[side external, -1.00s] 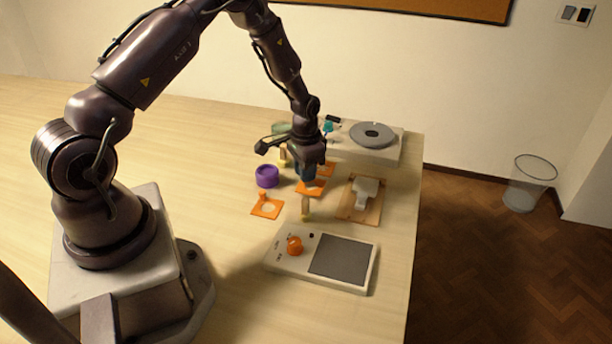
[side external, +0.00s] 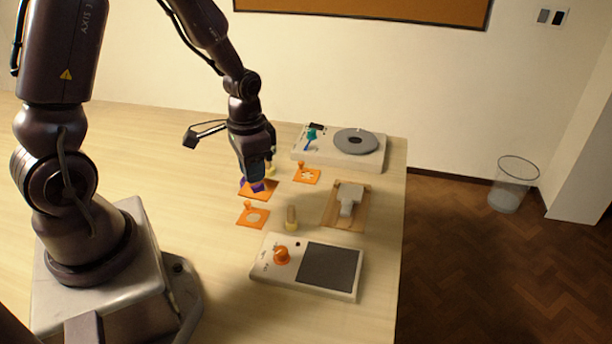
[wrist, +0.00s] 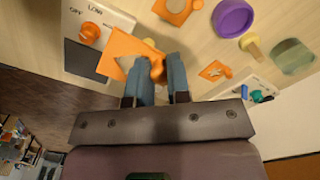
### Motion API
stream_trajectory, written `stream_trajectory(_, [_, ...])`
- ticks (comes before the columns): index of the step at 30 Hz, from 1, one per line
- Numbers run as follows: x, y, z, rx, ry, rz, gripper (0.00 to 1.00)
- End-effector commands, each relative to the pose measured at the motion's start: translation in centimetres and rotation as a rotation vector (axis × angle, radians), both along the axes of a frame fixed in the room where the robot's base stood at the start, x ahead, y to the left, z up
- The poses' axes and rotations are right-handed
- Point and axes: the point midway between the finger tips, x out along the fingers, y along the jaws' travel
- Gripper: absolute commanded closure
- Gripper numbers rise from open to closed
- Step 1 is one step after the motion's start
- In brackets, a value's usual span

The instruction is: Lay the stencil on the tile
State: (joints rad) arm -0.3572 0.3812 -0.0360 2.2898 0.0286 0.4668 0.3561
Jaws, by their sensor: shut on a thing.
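My gripper (side external: 254,180) is shut on the upright tab of an orange stencil (side external: 264,194), a thin flat plate. In the wrist view the blue fingers (wrist: 158,78) pinch the tab, and the held stencil (wrist: 119,48) reaches out to the left. It appears to be above the table, in front of the purple bowl. Its cut-out is not clear. A wooden board (side external: 331,217) to the right carries a pale grey piece (side external: 350,196); I cannot tell whether this is the tile. The held stencil is well left of that board.
Two other orange stencils lie on the table, one round-holed (side external: 243,222), one star-holed (side external: 306,175). A purple bowl (wrist: 233,18) and green glass (wrist: 292,57) are close. A turntable unit (side external: 370,156) stands behind.

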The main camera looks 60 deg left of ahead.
Motion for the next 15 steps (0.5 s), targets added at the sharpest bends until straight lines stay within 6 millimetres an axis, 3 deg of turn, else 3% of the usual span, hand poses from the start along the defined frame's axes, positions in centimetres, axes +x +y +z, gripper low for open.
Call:
stream_trajectory(6, [6.2, -2.1, 1.3, 0.004, -0.018, -0.030, 1.00])
stream_trajectory(12, [9.1, -2.4, 2.7, 0.000, -0.010, 0.035, 1.00])
stream_trajectory(15, [10.2, -2.1, 2.1, -0.003, 0.005, 0.057, 1.00])
